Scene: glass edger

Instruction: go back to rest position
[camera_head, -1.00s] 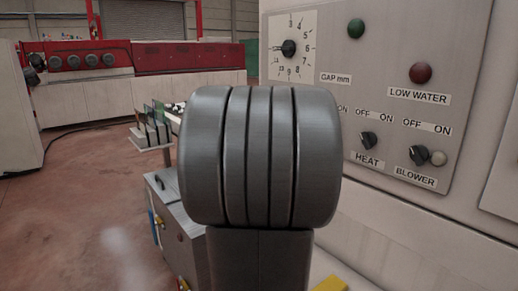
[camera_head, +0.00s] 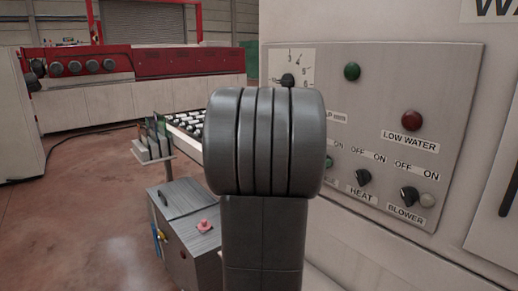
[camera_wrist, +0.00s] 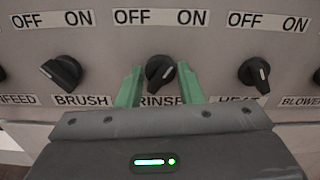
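In the wrist view, my gripper (camera_wrist: 160,86) has its two green fingers apart, one on each side of the black RINSE knob (camera_wrist: 160,71). The knob shows between the fingertips with gaps beside it; I cannot tell whether they touch it. The black BRUSH knob (camera_wrist: 60,71) is to the left and the HEAT knob (camera_wrist: 254,74) to the right. In the head view, my dark arm stands in front of the control panel (camera_head: 440,80) and hides my gripper and the RINSE knob. The HEAT knob (camera_head: 363,177) and BLOWER knob (camera_head: 409,196) show to its right.
A green lamp (camera_head: 352,72) and a red LOW WATER lamp (camera_head: 411,120) are on the panel. A grey cabinet (camera_head: 185,235) with a red button (camera_head: 205,226) stands lower left, near a small rack of glass panes (camera_head: 153,148).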

